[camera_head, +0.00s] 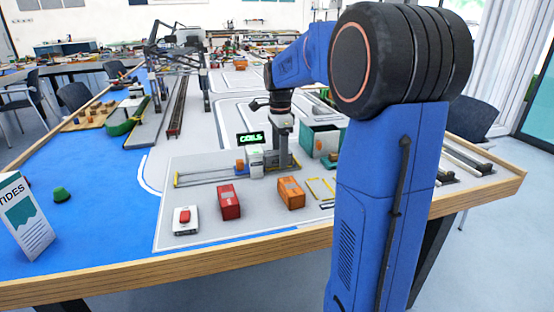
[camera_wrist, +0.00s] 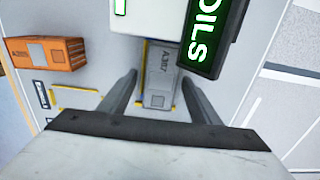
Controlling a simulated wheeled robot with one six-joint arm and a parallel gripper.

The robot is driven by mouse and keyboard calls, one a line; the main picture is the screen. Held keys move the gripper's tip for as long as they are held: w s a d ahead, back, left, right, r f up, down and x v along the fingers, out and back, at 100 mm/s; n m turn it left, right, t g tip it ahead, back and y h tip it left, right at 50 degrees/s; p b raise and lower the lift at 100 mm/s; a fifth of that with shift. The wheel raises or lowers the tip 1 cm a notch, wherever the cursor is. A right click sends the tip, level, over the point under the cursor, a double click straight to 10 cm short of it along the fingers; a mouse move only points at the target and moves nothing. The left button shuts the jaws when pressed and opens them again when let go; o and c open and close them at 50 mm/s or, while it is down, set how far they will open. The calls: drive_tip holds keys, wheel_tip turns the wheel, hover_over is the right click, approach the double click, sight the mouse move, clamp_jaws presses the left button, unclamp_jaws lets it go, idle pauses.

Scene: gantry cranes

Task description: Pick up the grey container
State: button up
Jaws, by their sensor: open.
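The grey container (camera_wrist: 158,85) lies on the pale board in the wrist view, with dark lettering on its top. The open fingers of my gripper (camera_wrist: 160,77) stand one on each side of it, with gaps visible between.
The COILS sign (camera_head: 251,138) and its white stand (camera_head: 256,161) are close to my gripper. An orange container (camera_head: 291,193), a red container (camera_head: 229,202) and a red button box (camera_head: 185,218) stand nearer the table's front edge. Blue table (camera_head: 105,235) at left is mostly clear.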

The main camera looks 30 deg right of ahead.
drive_tip(key=c, duration=1.3)
drive_tip(key=shift+r, duration=0.1)
